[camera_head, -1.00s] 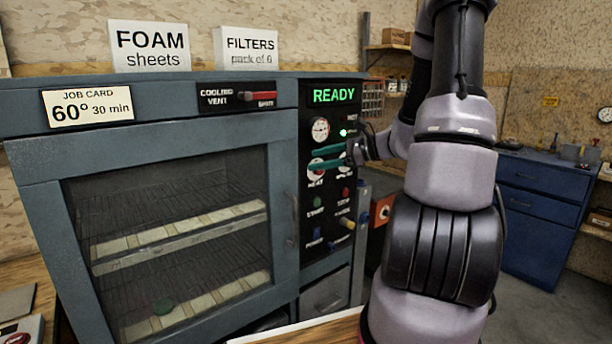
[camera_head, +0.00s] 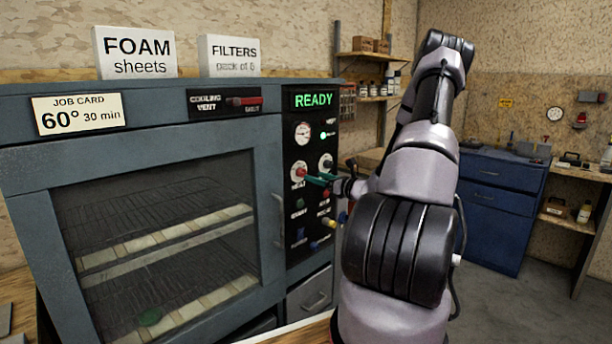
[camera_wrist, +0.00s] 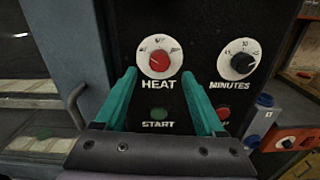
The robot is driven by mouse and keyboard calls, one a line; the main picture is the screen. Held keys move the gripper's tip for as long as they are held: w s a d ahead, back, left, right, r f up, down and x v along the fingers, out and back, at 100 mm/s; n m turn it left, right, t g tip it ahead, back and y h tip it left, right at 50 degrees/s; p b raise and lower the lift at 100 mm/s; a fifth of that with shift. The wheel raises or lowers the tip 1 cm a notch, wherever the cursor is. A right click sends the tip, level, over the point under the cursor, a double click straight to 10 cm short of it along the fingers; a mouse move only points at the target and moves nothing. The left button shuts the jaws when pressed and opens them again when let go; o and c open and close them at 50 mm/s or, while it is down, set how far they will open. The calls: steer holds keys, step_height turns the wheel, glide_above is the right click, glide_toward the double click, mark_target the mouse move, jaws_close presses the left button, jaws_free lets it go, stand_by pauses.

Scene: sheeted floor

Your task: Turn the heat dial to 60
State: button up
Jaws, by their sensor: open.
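The HEAT dial (camera_wrist: 158,62) has a red knob on a white face, set in the black control panel. In the wrist view it sits just above and between my fingertips; its exact setting is too small to read. In the head view the dial (camera_head: 300,170) is left of my fingers. My gripper (camera_wrist: 158,77) has two teal fingers, spread apart with nothing between them. In the head view my gripper (camera_head: 316,179) is in front of the panel, pointing toward it. The job card (camera_head: 79,113) reads 60° 30 min.
The MINUTES dial (camera_wrist: 240,60) with a black knob is right of HEAT. A green START button (camera_wrist: 155,114) and a red button (camera_wrist: 223,113) are below. The oven door handle (camera_wrist: 74,105) stands out at left. The display (camera_head: 313,100) reads READY.

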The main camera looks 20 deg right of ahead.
mark_target(304, 173)
steer(key=x, duration=0.5)
steer(key=shift+w+a, duration=0.1)
steer(key=shift+w, duration=0.2)
jaws_close()
